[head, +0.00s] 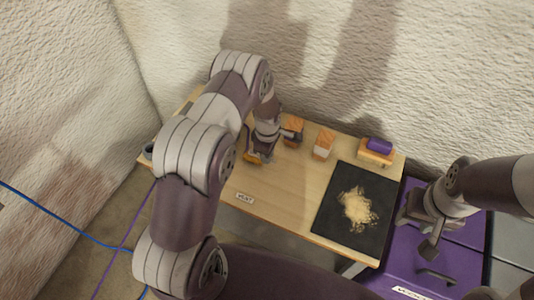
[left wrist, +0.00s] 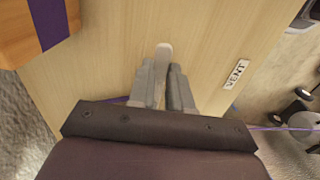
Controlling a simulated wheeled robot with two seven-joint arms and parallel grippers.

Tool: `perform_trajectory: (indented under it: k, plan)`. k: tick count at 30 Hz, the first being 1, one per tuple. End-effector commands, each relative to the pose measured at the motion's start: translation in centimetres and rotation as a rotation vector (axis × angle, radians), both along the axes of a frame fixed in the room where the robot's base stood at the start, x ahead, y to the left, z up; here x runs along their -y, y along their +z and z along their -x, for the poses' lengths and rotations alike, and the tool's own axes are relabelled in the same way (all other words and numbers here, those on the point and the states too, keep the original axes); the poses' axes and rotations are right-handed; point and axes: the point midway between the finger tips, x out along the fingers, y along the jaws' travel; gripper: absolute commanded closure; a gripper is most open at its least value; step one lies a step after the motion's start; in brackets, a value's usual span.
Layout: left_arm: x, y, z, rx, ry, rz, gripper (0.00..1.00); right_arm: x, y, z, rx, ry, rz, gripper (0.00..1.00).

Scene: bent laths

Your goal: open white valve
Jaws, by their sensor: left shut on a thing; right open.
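The white valve's pale, rounded lever (left wrist: 163,58) shows between the fingers of my left gripper (left wrist: 165,78) in the left wrist view. The gripper is shut on it, and the fingers hide the lever's lower part and its base. In the head view my left gripper (head: 258,155) is low over the wooden table, and I cannot make out the valve there. A white label reading VENT (left wrist: 236,74) lies on the table to the right of the lever; it also shows in the head view (head: 244,198). My right gripper (head: 428,232) is open and empty over the purple chest.
The wooden table (head: 285,190) carries orange-and-white blocks (head: 323,145), a purple-topped block (head: 376,151) and a black mat (head: 335,228) with pale shavings. A purple chest (head: 455,265) stands at the right. A textured wall runs behind. Blue and purple cables cross the floor at left.

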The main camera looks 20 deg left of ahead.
Motion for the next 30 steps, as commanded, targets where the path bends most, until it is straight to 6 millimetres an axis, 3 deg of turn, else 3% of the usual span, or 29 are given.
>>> perform_trajectory:
  k: [5, 6, 7, 8, 18, 30]
  plan:
    - [0.0, 0.1, -0.1, 0.003, 0.003, 0.000, 1.00, 0.0, 0.0, 0.0, 0.000, 0.000, 0.000, 0.55]
    - [0.0, 0.1, -0.1, 0.003, 0.003, 0.000, 0.68, 0.0, 0.0, 0.0, 0.000, 0.000, 0.000, 0.55]
    - [0.0, 0.1, -0.1, 0.003, 0.003, 0.000, 0.59, 0.0, 0.0, 0.0, 0.000, 0.000, 0.000, 0.55]
    - [0.0, 0.1, -0.1, 0.003, 0.003, 0.000, 0.55, 0.0, 0.0, 0.0, 0.000, 0.000, 0.000, 0.55]
    - [0.0, 0.8, -0.1, 0.004, 0.001, 0.000, 0.55, 0.0, 0.1, 0.0, 0.000, 0.000, 0.000, 0.55]
    - [0.0, 10.6, -0.2, 0.007, 0.001, 0.000, 0.55, 0.0, 0.2, 0.0, 0.000, 0.000, 0.000, 0.55]
